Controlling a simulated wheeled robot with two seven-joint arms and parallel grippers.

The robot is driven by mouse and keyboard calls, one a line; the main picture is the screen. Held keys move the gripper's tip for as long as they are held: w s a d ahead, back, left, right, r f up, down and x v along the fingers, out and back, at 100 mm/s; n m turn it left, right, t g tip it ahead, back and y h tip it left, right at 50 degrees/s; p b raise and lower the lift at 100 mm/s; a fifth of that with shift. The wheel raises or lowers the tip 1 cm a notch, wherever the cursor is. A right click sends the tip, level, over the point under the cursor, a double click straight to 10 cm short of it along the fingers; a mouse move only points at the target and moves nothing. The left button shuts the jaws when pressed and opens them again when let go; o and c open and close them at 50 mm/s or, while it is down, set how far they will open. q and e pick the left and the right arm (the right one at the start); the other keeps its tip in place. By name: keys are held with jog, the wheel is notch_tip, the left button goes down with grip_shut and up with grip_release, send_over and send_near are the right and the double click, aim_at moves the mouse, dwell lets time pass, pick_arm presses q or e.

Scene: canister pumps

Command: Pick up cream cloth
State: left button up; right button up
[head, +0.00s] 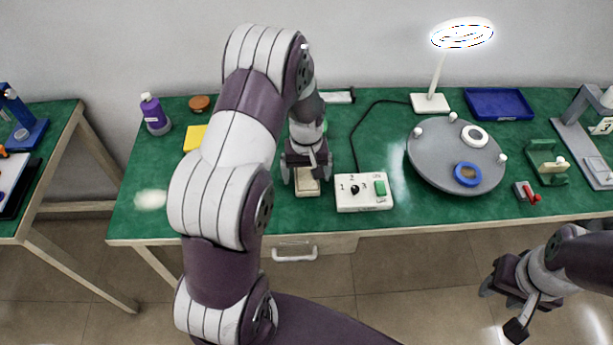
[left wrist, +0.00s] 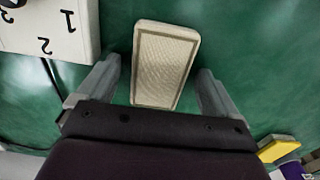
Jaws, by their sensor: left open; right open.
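The cream cloth (head: 307,187) is a small folded pad with a darker border, lying on the green table beside the switch box. In the left wrist view the cloth (left wrist: 164,62) lies between and just beyond the fingertips. My left gripper (head: 307,172) points down over the cloth, open, with a finger on each side; in the left wrist view it (left wrist: 158,88) shows a gap on both sides of the cloth. Whether it touches the cloth's height cannot be told. My right gripper (head: 502,290) is open and empty in front of the table at the lower right.
A white switch box (head: 363,192) with numbers stands just right of the cloth. A grey turntable (head: 432,168) is further right. A yellow block (head: 194,138) and purple bottle (head: 153,112) stand at the left. The table's front edge (head: 400,229) is near the cloth.

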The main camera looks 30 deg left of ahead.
aim_at(307, 174)
pick_arm(q)
jog(key=c, duration=1.1)
jog(key=shift+r, duration=0.5)
notch_tip(307, 174, up, 3)
jog(key=shift+w+f, duration=0.1)
jog(key=w+d+r, duration=0.2)
jog(key=d, duration=0.1)
jog(key=w+d+r, duration=0.2)
jog(key=d+r, duration=0.1)
jog(key=w+d+r, duration=0.1)
jog(key=d+r, duration=0.1)
jog(key=d, duration=0.2)
jog(key=shift+w+d+r+b, duration=0.1)
jog(key=shift+w+r+b, duration=0.05)
jog(key=shift+w+b, duration=0.2)
